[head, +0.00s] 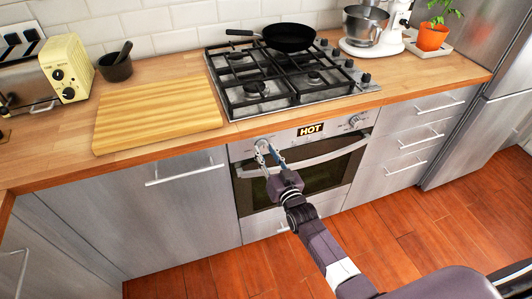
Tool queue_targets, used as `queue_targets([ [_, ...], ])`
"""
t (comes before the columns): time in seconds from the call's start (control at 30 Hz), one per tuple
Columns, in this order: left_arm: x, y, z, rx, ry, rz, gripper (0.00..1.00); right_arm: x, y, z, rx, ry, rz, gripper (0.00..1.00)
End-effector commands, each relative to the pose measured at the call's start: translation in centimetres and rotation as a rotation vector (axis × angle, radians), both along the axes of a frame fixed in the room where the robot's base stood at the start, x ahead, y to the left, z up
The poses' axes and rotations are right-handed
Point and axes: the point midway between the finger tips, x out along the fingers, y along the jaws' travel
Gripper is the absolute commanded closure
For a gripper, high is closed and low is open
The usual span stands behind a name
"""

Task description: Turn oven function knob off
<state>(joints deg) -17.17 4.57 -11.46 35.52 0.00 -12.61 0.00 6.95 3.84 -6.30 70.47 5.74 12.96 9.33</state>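The steel oven (303,165) is built in under the hob, with its door closed. Its front panel has a lit "HOT" display (310,129) in the middle. One knob (262,144) is at the panel's left end and another knob (355,121) is at its right end. Which one is the function knob I cannot read. My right gripper (266,153) is just in front of the left knob, its fingers apart and pointing at it. The fingertips partly cover that knob, and I cannot tell whether they touch it. My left gripper is not in view.
The oven door handle (320,157) runs just below the panel, close to my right gripper. Above are the gas hob (262,100) with a black pan (289,37) and a wooden board (158,114). The wooden floor (420,225) in front is clear.

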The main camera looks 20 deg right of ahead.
Motion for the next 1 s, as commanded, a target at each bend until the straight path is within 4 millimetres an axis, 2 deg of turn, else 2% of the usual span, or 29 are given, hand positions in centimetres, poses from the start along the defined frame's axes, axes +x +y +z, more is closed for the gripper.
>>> queue_targets([
  [0.03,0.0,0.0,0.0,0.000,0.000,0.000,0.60,-0.1,0.0,-0.3,-0.002,0.006,0.001,0.67],
  [0.17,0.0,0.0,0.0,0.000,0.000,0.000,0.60,-0.1,0.0,-0.2,-0.001,0.004,0.001,0.53],
  [0.43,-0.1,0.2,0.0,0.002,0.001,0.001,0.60,-0.1,0.0,-0.1,0.000,0.001,0.000,0.53],
  [0.57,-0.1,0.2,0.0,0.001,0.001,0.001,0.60,-0.8,-0.1,-0.1,0.000,0.001,0.000,0.53],
  [0.67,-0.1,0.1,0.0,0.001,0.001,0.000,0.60,-2.0,-0.2,-0.2,0.000,0.003,0.000,0.53],
  [1.0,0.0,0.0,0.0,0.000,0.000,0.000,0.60,-8.3,-0.7,-0.2,-0.001,0.005,0.000,0.53],
])
